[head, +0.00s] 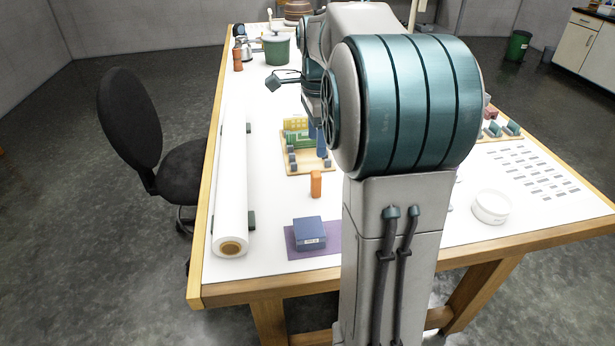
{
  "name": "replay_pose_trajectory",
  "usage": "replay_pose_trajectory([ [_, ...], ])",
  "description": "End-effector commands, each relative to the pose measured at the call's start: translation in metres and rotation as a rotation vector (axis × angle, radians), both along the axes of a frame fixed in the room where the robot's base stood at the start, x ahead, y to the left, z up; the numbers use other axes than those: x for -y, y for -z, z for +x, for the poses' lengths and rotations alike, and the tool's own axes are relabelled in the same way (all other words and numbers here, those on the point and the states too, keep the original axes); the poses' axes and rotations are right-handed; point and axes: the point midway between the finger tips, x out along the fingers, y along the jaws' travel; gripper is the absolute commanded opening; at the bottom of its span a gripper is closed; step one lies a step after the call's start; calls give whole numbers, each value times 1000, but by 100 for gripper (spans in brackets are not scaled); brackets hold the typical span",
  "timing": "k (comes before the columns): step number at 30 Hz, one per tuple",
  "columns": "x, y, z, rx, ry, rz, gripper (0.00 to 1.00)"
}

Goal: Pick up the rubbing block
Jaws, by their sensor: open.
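I cannot tell for sure which object is the rubbing block. A blue block with a small pale label (310,233) lies on a flat purple sheet (293,251) near the table's front edge. A small upright orange block (316,184) stands behind it. A wooden tray (291,171) farther back holds green, yellow and blue-grey pieces. My arm rises in the middle of the head view and reaches over the table. Its big teal joint hides the space behind it, and my gripper cannot be made out.
A long white roll (232,190) lies along the left side of the white-topped table (274,208). A round white container (491,207) stands at the right, near several small grey pieces. A green pot (277,49) stands at the back. A black chair (130,115) is left of the table.

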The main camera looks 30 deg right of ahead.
Motion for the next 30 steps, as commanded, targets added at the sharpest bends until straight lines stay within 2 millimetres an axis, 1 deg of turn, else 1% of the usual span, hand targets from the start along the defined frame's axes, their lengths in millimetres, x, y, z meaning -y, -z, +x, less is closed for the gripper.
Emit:
replay_pose_trajectory([
  [2, 5, 1, 5, -7, 49, 2, 53],
  [5, 8, 10, 6, -12, 75, 4, 53],
  [12, 6, 57, 5, -13, 73, 4, 53],
  [15, 6, 73, 5, -12, 72, 3, 53],
  [18, 6, 82, 5, -10, 72, 3, 53],
  [23, 5, 92, 4, -10, 71, 4, 53],
  [28, -1, 116, -2, -12, 72, 4, 53],
  [30, -1, 127, -1, -12, 72, 4, 53],
])
